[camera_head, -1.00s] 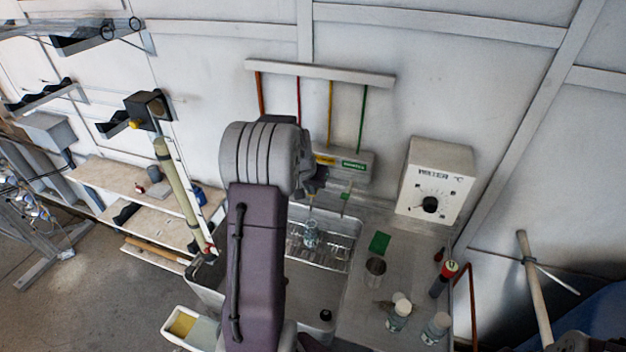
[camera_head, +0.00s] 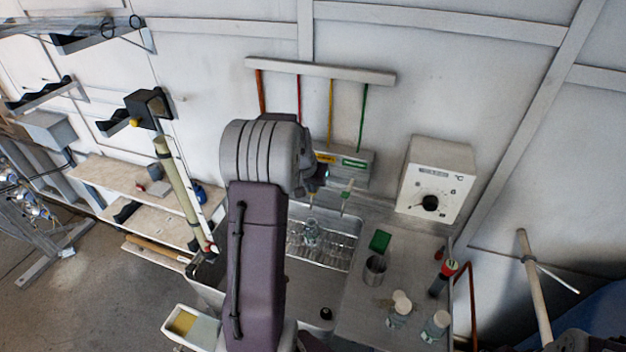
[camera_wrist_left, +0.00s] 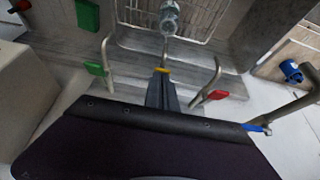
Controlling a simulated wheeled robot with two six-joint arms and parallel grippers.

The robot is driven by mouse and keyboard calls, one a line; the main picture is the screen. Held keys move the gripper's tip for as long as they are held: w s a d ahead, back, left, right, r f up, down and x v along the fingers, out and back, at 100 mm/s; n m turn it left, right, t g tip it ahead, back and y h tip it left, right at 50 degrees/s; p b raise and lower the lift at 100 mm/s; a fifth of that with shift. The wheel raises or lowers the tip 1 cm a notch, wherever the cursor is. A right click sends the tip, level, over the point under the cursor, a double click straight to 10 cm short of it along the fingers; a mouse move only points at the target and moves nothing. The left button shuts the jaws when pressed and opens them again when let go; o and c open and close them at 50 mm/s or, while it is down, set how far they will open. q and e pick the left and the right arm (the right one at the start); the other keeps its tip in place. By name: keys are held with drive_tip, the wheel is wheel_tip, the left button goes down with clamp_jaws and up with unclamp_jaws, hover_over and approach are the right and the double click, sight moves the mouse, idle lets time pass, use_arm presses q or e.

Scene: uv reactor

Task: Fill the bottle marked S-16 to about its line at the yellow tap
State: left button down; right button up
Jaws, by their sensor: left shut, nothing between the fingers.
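A small clear bottle (camera_head: 311,232) stands on the wire rack in the sink; it also shows at the top of the left wrist view (camera_wrist_left: 169,18). Its marking, line and water level are too small to read. The yellow tap handle (camera_wrist_left: 162,70) shows just beyond my left gripper (camera_wrist_left: 163,92), which is shut with nothing held. Its spout points towards the bottle. Whether the fingers touch the handle, and whether water runs, I cannot tell. In the head view my left gripper (camera_head: 316,182) is at the taps, partly hidden by my arm. My right gripper is not in view.
The green tap handle (camera_wrist_left: 95,68) and red tap handle (camera_wrist_left: 217,95) flank the yellow one. A metal cup (camera_head: 375,270), a green block (camera_head: 380,240) and two white-capped bottles (camera_head: 398,312) stand on the counter right of the sink. A dial box (camera_head: 436,180) hangs behind.

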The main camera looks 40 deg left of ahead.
use_arm(q)
drive_tip(key=shift+r+p, duration=0.55)
drive_tip(key=shift+r, duration=0.4)
wheel_tip(320, 180, up, 13)
drive_tip(key=s+p, duration=0.1)
drive_tip(key=p, duration=0.1)
drive_tip(key=shift+s+d+r, duration=0.15)
drive_tip(key=shift+s+d, duration=0.05)
drive_tip(key=shift+d, duration=0.1)
